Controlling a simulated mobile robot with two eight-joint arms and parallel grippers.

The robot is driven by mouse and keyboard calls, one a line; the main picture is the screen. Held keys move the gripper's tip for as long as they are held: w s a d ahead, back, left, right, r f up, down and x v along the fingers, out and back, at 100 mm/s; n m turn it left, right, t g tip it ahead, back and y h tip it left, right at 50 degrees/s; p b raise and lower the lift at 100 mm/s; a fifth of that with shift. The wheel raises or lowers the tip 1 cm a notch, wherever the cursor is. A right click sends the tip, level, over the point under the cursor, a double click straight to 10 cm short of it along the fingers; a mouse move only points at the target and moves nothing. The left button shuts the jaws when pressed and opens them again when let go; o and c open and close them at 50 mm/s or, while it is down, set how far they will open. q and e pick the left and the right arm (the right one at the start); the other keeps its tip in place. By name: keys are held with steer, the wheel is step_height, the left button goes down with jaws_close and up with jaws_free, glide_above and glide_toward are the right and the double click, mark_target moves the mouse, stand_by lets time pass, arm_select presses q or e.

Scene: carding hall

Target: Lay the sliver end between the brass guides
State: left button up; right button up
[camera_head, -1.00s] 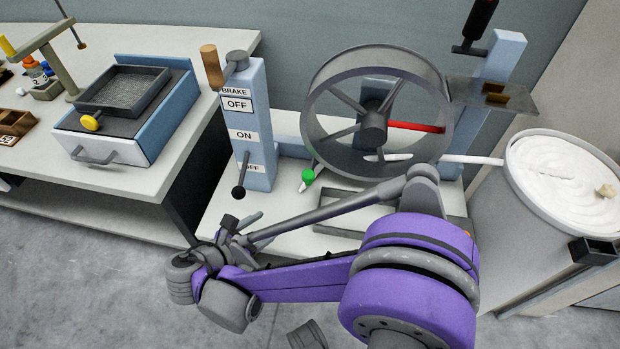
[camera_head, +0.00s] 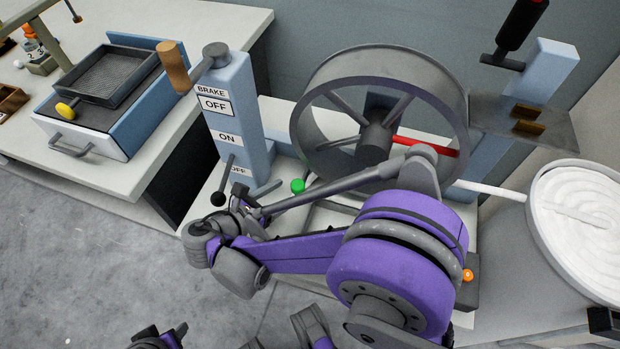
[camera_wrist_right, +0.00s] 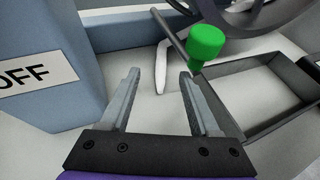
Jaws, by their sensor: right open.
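The brass guides (camera_head: 527,120) sit on a grey plate at the upper right of the head view. The white sliver (camera_head: 490,188) runs left from the can (camera_head: 534,222) and passes behind my right arm and the wheel. In the right wrist view a bent white strip (camera_wrist_right: 161,70), which looks like the sliver end, lies on the pale bench. My right gripper (camera_head: 247,192) is open and empty; its fingers (camera_wrist_right: 160,76) point at the strip, which shows between the tips. At the head view's bottom edge, dark parts (camera_head: 165,338) look like my left gripper; its jaws are unclear.
A green knob (camera_wrist_right: 205,42) on a rod stands just right of the fingers. The spoked wheel (camera_head: 375,140) rises behind.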

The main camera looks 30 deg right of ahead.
mark_target(310, 178)
steer(key=x, duration=0.4)
steer(key=shift+d+f+b, duration=0.1)
steer(key=shift+b, duration=0.2)
steer(key=b+x, duration=0.1)
steer(key=x, duration=0.4)
steer(key=shift+s+d, duration=0.1)
steer(key=shift+d, duration=0.05)
jaws_close()
